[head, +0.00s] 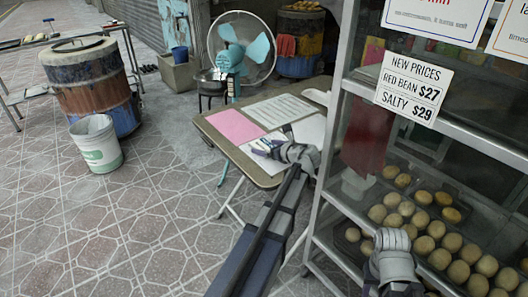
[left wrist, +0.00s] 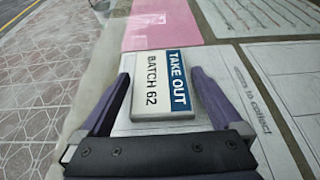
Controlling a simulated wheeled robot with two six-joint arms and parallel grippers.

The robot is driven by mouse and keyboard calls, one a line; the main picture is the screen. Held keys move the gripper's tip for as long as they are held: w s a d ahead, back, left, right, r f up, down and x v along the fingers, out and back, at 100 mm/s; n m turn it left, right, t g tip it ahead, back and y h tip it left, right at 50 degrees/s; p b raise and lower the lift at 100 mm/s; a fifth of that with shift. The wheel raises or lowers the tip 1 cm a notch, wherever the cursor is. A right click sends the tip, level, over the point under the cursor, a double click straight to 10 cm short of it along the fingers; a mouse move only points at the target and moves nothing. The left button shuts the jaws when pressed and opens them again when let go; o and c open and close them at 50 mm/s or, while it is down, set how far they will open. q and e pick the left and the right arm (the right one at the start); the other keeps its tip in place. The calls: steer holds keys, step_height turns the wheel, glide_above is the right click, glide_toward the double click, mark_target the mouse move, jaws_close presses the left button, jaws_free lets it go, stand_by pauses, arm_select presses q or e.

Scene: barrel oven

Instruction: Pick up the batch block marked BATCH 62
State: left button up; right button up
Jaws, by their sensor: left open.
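The batch block (left wrist: 150,88) is a small white plate with a blue "TAKE OUT" band and the words BATCH 62. It lies on white paper on the folding table (head: 214,122). In the left wrist view it sits between the two purple fingers of my open left gripper (left wrist: 161,76), with gaps on both sides. In the head view my left gripper (head: 264,149) is low over the table, and the block is hard to make out there. My right arm's grey end (head: 392,258) is at the lower right; its fingers cannot be made out.
A pink sheet (head: 234,126) and printed papers (head: 280,110) cover the table. A glass-and-metal display shelf (head: 330,150) with several buns stands close on the right. A fan (head: 240,50) stands behind. A white bucket (head: 97,145) and barrel (head: 92,85) stand left; the tiled floor between is clear.

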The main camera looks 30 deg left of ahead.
mark_target(267, 148)
arm_select(q)
steer(key=c, duration=1.1)
steer(key=shift+r, duration=0.1)
step_height(267, 148, up, 10)
steer(key=p, duration=1)
